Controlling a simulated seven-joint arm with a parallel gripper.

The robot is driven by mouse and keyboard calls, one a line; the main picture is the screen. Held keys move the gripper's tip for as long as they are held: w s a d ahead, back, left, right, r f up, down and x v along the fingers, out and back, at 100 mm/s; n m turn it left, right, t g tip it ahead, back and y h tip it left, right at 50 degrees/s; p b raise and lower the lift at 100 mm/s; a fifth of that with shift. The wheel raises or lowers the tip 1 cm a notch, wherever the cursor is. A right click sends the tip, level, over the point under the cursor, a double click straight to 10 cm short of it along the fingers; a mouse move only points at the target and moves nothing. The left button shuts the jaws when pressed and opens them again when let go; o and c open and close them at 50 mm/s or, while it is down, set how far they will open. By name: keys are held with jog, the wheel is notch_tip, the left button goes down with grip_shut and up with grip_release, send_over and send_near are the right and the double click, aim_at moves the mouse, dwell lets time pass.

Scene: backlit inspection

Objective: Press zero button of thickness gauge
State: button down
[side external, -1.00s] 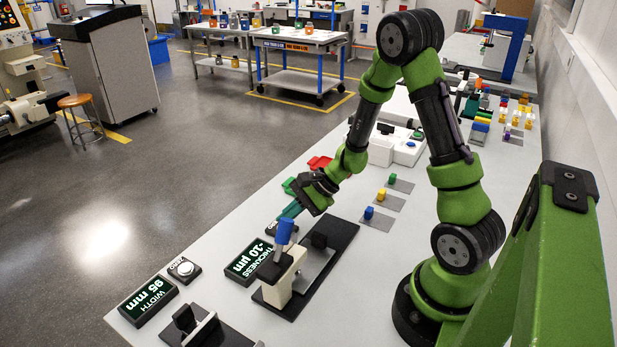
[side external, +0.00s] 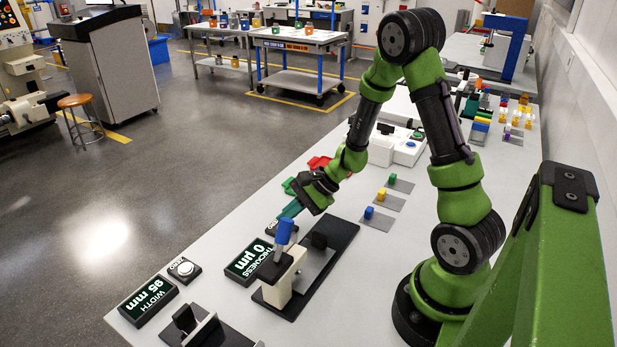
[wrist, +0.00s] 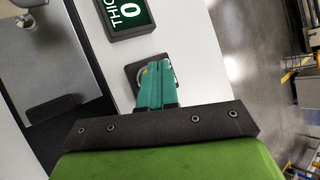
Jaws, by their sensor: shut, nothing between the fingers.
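The thickness gauge (side external: 290,280) is a cream stand with a blue top on a black base. Its display (side external: 249,261) reads 0 µm, and part of it shows in the wrist view (wrist: 126,14) with a 0. The zero button's dark square housing (wrist: 138,72) lies beside the display, mostly covered by my fingers in the wrist view. My gripper (wrist: 158,70) has teal fingers shut together with nothing between them, their tips over the button. In the side view my gripper (side external: 287,215) is low over the table behind the gauge. Whether the tips touch the button is hidden.
A width display (side external: 148,300) reading 95 mm and its own round zero button (side external: 184,268) stand at the front left. Another dark fixture (side external: 205,328) is at the front edge. Small blocks on grey plates (side external: 380,217) lie right of the gauge.

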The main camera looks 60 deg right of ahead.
jog(key=shift+r, duration=0.4)
jog(key=shift+r, duration=2.5)
jog(key=shift+s+f, duration=0.15)
jog(key=s+a+r+n+h, duration=0.2)
jog(key=s+a+r+n, duration=0.2)
jog(key=s+r+n, duration=0.2)
jog(key=s+a+r+n+h, duration=0.2)
jog(key=s+a+r+n, duration=0.2)
jog(key=s+r+n, duration=0.3)
notch_tip(320, 180, up, 3)
jog(key=shift+s+a+f+n, duration=0.15)
jog(key=shift+s+n, duration=0.1)
jog(key=shift+n, duration=0.55)
